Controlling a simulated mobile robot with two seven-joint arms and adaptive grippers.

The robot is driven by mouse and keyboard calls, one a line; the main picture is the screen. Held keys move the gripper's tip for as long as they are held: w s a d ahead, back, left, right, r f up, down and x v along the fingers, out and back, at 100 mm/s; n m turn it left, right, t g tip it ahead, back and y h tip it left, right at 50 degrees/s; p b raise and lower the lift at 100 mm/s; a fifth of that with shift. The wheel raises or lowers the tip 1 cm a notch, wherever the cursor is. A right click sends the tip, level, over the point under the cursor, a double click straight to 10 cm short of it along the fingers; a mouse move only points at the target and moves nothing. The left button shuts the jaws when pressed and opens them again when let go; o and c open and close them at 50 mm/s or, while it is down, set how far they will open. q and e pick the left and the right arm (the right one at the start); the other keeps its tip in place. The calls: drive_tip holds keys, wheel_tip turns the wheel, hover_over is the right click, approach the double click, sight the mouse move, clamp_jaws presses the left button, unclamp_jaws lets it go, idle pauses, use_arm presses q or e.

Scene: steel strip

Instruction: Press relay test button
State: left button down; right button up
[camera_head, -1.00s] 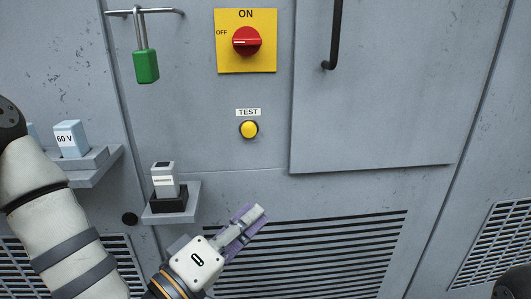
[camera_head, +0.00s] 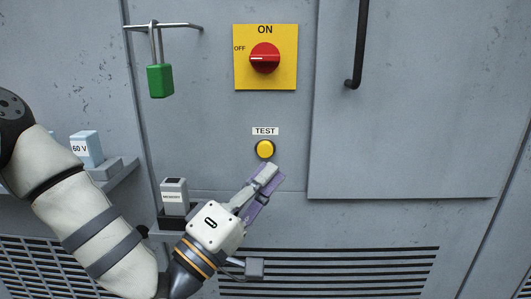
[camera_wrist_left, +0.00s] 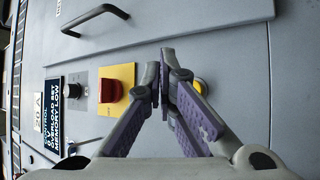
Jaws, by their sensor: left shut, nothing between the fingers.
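The yellow round test button (camera_head: 265,149) with a dark ring sits on the grey cabinet front, under a white TEST label (camera_head: 265,131). My left gripper (camera_head: 268,172) is shut and empty, its fingertips just below the button in the head view. I cannot tell whether they touch it. In the left wrist view the shut fingertips (camera_wrist_left: 166,56) partly hide the yellow button (camera_wrist_left: 200,86), which shows just to their right. My right gripper is not in view.
A red rotary switch (camera_head: 264,58) on a yellow plate is above the button. A green padlock (camera_head: 160,80) hangs at upper left. A black door handle (camera_head: 358,50) is at upper right. A small relay block (camera_head: 174,194) and a 60 V block (camera_head: 86,148) stand on ledges.

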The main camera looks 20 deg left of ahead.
sight(265, 150)
use_arm(q)
drive_tip(key=shift+w+a+b, duration=0.1)
drive_tip(key=shift+w+a, duration=0.1)
drive_tip(key=shift+w, duration=0.65)
drive_tip(key=shift+w+a+b, duration=0.1)
drive_tip(key=shift+w+a, duration=0.15)
drive_tip(key=shift+w, duration=0.55)
drive_tip(key=shift+w+a+b, duration=0.1)
drive_tip(key=shift+w+a, duration=0.1)
drive_tip(key=shift+w, duration=0.65)
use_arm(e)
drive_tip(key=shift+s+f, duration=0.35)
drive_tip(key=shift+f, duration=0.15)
use_arm(q)
drive_tip(key=shift+w+a, duration=0.15)
drive_tip(key=shift+w, duration=0.25)
drive_tip(key=shift+w+a, duration=0.15)
drive_tip(key=shift+w, duration=0.45)
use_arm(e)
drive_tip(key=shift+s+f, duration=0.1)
use_arm(q)
drive_tip(key=shift+s+d, duration=0.25)
drive_tip(key=shift+s, duration=0.75)
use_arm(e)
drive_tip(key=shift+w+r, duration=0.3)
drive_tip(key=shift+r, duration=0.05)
